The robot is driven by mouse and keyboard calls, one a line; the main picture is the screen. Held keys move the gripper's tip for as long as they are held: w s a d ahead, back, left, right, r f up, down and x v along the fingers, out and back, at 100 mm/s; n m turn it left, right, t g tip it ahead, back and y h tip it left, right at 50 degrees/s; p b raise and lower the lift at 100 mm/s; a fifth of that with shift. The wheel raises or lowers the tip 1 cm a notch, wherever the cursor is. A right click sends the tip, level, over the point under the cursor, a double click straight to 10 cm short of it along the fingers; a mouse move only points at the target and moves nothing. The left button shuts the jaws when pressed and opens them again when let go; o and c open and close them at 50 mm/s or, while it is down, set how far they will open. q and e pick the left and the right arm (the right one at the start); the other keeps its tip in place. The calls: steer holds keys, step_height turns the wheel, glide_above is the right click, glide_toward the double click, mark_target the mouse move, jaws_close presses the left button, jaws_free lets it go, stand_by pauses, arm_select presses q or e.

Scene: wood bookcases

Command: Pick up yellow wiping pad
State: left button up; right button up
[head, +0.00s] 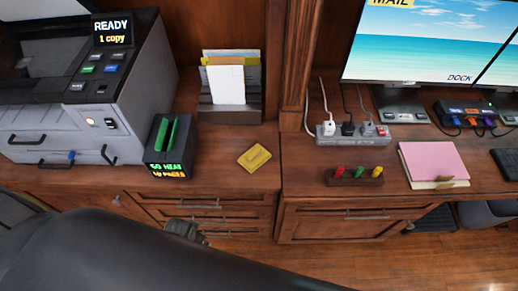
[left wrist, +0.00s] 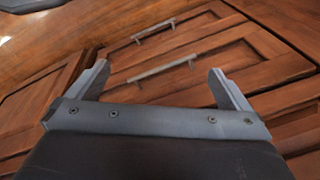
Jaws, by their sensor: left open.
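The yellow wiping pad (head: 254,157) lies flat on the wooden counter in the head view, in front of the paper holder. My left arm crosses the bottom of the head view. A small part of my left gripper (head: 186,231) shows past the arm, below the counter edge and to the lower left of the pad. In the left wrist view my left gripper (left wrist: 160,88) is open and empty, with its two fingers wide apart in front of wooden drawer fronts. The pad is not in the left wrist view. My right gripper is not in view.
A grey copier (head: 140,95) and a black box with green lettering (head: 168,150) stand left of the pad. The paper holder (head: 232,115) is behind it. A power strip (head: 352,138), a peg rack (head: 355,177) and pink paper (head: 432,162) are at right. The counter around the pad is clear.

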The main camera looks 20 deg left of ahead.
arm_select(q)
steer(key=w+d+r+m+p, duration=0.15)
steer(key=w+r+p, duration=0.25)
steer(key=r, duration=1.2)
steer(key=w+d+r+m+p, duration=0.1)
steer(key=w+r+m+p, duration=0.2)
steer(key=r, duration=1.2)
steer(key=w+d+r+m+g+h, duration=0.1)
steer(key=w+d+r+m, duration=0.4)
steer(key=w+m, duration=0.4)
steer(key=w+d+r+m+g, duration=0.1)
steer(key=w+d+r+m, duration=0.1)
steer(key=w+d+m, duration=0.7)
glide_above(255, 151)
step_height(255, 151, down, 4)
steer(key=shift+n, duration=0.45)
step_height(255, 151, down, 6)
steer(key=shift+a+f, duration=0.1)
steer(key=shift+f, duration=0.1)
steer(key=shift+w+f, duration=0.1)
steer(key=shift+f, duration=0.55)
steer(key=f, duration=0.2)
steer(key=f+p, duration=0.1)
steer(key=f, duration=0.1)
steer(key=shift+s, duration=0.25)
steer(key=shift+f, duration=0.65)
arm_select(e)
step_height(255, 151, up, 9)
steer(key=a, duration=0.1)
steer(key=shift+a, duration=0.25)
